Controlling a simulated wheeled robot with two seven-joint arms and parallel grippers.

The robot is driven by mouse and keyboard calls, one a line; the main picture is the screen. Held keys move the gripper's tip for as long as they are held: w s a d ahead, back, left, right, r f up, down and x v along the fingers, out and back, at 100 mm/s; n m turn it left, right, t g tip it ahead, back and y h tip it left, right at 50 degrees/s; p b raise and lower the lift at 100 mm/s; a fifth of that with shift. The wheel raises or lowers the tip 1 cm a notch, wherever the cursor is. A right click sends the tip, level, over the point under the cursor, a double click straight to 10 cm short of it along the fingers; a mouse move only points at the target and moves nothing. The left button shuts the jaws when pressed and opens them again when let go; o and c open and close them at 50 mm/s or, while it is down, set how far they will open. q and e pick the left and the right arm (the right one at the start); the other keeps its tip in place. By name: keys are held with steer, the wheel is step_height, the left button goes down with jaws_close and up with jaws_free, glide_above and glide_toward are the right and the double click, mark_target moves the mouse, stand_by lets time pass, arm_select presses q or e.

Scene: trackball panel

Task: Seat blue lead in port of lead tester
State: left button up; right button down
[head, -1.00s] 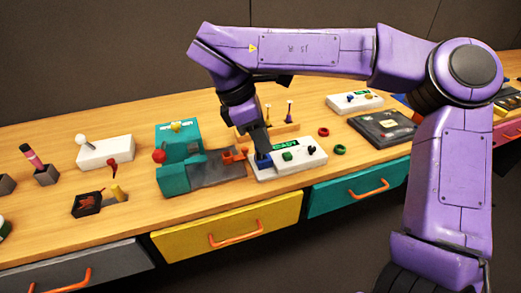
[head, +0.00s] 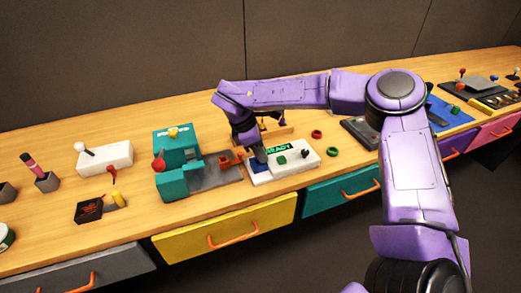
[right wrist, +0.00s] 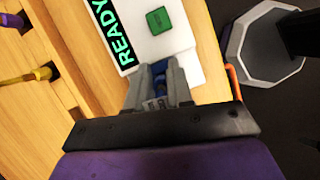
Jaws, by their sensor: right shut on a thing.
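The lead tester (head: 304,163) is a white box with a lit READY display, a green button (head: 282,160) and a dark knob. The display and the green button (right wrist: 160,20) also show in the right wrist view. My right gripper (head: 259,157) is at the tester's left end, pointing down. In the right wrist view it (right wrist: 158,88) is shut on the blue lead (right wrist: 160,68), which shows between the fingers. The fingers hide the port and the lead's lower end, so I cannot tell how deep it sits. My left gripper is not in view.
A teal device (head: 176,165) with a grey plate stands left of the tester. A wooden rack (head: 275,130) with leads is behind it. A red ring (head: 316,134) and a green ring (head: 332,151) lie to the right. Orange drawer handles line the front.

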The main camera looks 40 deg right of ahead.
steer(key=shift+f+b, duration=0.25)
steer(key=shift+b, duration=0.05)
steer(key=c, duration=1)
jaws_free()
steer(key=shift+r, duration=0.1)
steer(key=shift+r+p, duration=0.15)
steer(key=shift+p, duration=0.15)
steer(key=shift+w+a+r, duration=0.1)
steer(key=shift+w+r, duration=0.05)
steer(key=shift+r, duration=0.15)
steer(key=b+v, duration=0.1)
steer(key=v, duration=1)
steer(key=shift+r, duration=0.2)
steer(key=shift+r, duration=0.1)
